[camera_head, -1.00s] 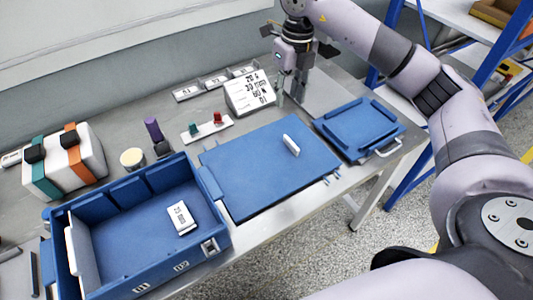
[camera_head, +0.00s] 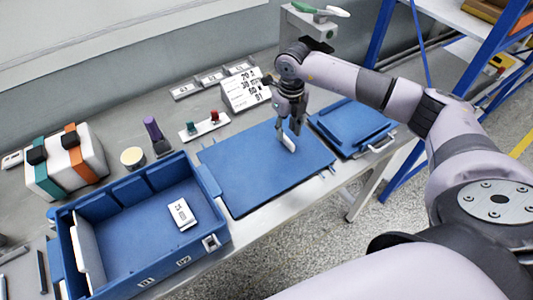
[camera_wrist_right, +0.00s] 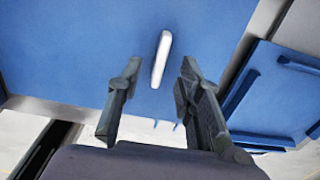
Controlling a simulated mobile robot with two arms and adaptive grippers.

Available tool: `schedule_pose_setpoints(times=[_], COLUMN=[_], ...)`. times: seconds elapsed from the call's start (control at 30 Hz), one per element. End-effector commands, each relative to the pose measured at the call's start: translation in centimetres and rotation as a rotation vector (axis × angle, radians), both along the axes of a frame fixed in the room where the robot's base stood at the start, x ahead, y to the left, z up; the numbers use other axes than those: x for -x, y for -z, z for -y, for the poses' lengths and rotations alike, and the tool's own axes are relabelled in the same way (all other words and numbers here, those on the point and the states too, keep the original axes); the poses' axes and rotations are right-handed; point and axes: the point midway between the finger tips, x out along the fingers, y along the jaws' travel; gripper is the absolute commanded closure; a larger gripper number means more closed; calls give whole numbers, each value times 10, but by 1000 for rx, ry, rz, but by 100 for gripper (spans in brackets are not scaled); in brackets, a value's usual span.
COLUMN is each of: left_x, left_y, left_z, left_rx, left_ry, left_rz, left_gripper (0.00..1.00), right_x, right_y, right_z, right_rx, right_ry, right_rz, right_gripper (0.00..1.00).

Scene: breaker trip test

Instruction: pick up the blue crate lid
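The blue crate lid (camera_head: 250,180) is a flat panel lying on the grey table, with a white upright handle (camera_head: 288,145) on its top. My right gripper (camera_head: 289,131) is over the lid at the handle, pointing down. In the right wrist view, my right gripper (camera_wrist_right: 159,75) is open. The handle (camera_wrist_right: 161,58) shows between the lines of its two fingers, with visible gaps on both sides. I cannot tell how far the fingertips are above the lid (camera_wrist_right: 80,45). My left gripper is not in view.
An open blue crate (camera_head: 125,185) with a white labelled block (camera_head: 181,213) inside stands left of the lid. A smaller blue folded-looking piece (camera_head: 350,128) lies close on the right. A label sign (camera_head: 244,90) and a small stand with red and green parts (camera_head: 204,127) are behind.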

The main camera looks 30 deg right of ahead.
Motion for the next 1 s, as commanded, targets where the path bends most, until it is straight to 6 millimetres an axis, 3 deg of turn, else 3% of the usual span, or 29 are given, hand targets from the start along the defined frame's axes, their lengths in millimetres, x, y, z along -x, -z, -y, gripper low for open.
schedule_pose_setpoints(times=[0.07,0.2,0.5,1.0], left_x=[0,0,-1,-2], left_y=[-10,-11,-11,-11], left_z=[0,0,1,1], left_rx=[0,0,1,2], left_ry=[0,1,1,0], left_rz=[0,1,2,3], left_gripper=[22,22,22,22], right_x=[4,2,2,2], right_y=[11,29,35,34], right_z=[1,1,1,1], right_rx=[0,-1,0,0], right_ry=[1,1,-1,0], right_rz=[-7,-3,-1,-1], right_gripper=[67,67,67,100])
